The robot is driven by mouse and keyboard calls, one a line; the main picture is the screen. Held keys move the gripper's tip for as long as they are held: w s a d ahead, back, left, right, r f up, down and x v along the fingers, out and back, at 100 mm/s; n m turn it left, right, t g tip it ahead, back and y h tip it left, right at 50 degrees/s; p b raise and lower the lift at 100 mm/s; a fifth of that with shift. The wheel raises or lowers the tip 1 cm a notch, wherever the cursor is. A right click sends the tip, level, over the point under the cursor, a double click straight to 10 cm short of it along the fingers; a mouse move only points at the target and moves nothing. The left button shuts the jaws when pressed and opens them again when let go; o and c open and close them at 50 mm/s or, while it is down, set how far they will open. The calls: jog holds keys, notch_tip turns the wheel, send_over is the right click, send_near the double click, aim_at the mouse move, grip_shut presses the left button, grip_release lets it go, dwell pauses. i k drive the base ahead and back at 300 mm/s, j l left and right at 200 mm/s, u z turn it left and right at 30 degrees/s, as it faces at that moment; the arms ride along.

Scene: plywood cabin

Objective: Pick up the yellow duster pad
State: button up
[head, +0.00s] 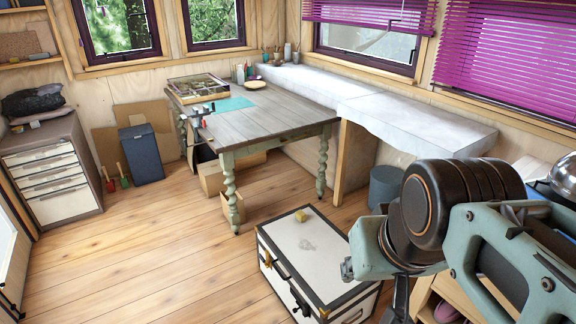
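A small yellow block (302,215), which looks like the duster pad, lies on the pale top of a black-edged trunk (281,231) on the floor, near its back edge. Nothing touches it from above. My arm comes in from the right, in front of the trunk's right side. Its teal and black parts cover the lower right of the view. The fingertips of my gripper cannot be made out, so its opening and any hold are unclear. No part of my arm appears to touch the yellow block.
A grey-topped wooden table (262,118) with turned legs stands behind the trunk, holding a divided tray (203,88) and a yellowish dish (255,84). A white-covered bench (385,112) runs along the right wall. A drawer cabinet (52,173) stands left. The wooden floor is clear left of the trunk.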

aim_at(300, 215)
jog(key=i+j+u, duration=0.65)
jog(key=i+u, duration=0.25)
jog(key=i+j+u, duration=0.1)
jog(key=i+u, duration=0.3)
jog(key=i+j, duration=0.1)
jog(key=i, duration=1)
jog(key=i+z, duration=0.2)
jog(key=z, duration=0.15)
jog(key=i+j+z, duration=0.1)
jog(key=i+z, duration=0.25)
jog(key=i+j+z, duration=0.1)
jog(key=z, duration=0.25)
jog(key=i+z, duration=0.15)
jog(key=z, duration=0.2)
jog(key=i+j+z, duration=0.1)
jog(key=z, duration=0.3)
jog(key=i+j+z, duration=0.1)
jog(key=z, duration=0.25)
jog(key=i+z, duration=0.1)
jog(key=z, duration=0.3)
jog(key=i+j+z, duration=0.1)
jog(key=z, duration=0.25)
jog(key=j+z, duration=0.2)
jog(key=z, duration=0.2)
jog(key=i+j+z, duration=0.2)
jog(key=z, duration=0.3)
jog(key=i+j+z, duration=0.15)
jog(key=z, duration=0.3)
jog(key=j, duration=0.1)
